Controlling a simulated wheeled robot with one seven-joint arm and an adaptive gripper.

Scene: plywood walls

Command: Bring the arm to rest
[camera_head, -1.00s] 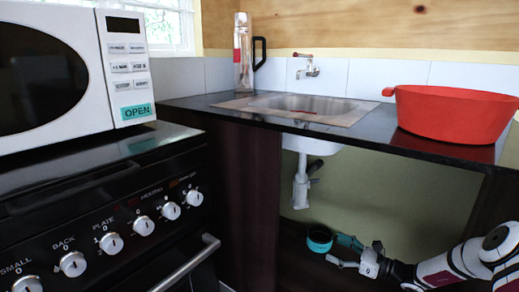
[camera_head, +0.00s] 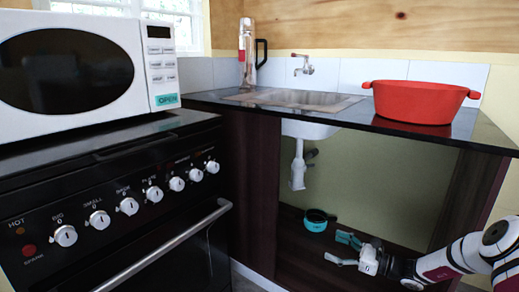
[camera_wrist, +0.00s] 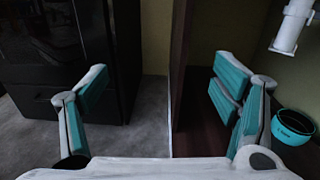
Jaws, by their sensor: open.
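My gripper (camera_head: 343,249) is in the lower right of the head view, in front of the open space under the sink counter. Its two teal-padded fingers are spread apart, and nothing is between them. In the wrist view my gripper (camera_wrist: 160,105) is also open and empty, with the dark cabinet panel edge and grey floor beyond it. My arm reaches in from the right edge of the head view.
A teal pot (camera_head: 315,220) stands on the cabinet floor, left of my gripper. A white drain pipe (camera_head: 298,170) hangs above it. A black stove (camera_head: 120,240) with a microwave (camera_head: 90,65) is at left. A red pot (camera_head: 420,102) sits on the counter (camera_head: 350,117).

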